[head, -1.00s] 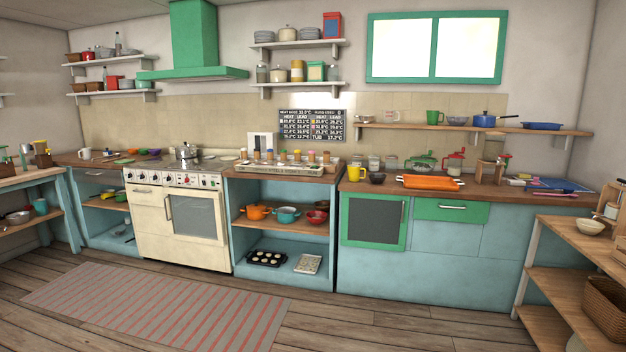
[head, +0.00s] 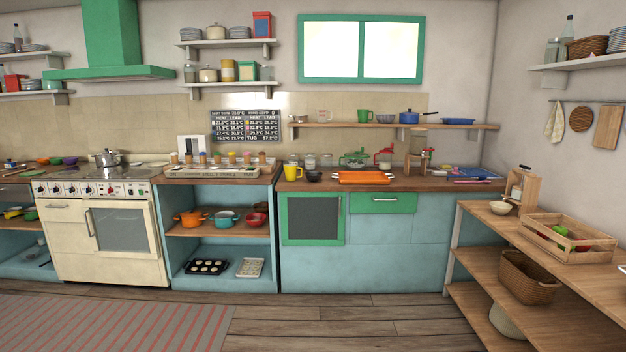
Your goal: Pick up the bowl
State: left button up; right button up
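Several bowls are in view, and I cannot tell which one the task names. A small dark bowl (head: 313,176) stands on the counter beside a yellow mug (head: 292,172). A small grey bowl (head: 299,118) is on the wall shelf below the window. A red bowl or pot (head: 257,219) is on the open shelf under the counter. Neither of my grippers is in view.
A wooden crate with vegetables (head: 570,238) stands on the side table, with a wicker basket (head: 526,277) on the shelf below. An orange tray (head: 364,177) lies on the counter. The plank floor (head: 345,325) in front of the cabinets is clear.

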aim_at(314, 177)
jog(key=z, duration=0.55)
jog(key=i, duration=1.8)
jog(key=z, duration=0.55)
jog(key=i, duration=2.75)
jog(key=u, duration=1.3)
jog(key=i, duration=1.6)
jog(key=u, duration=0.8)
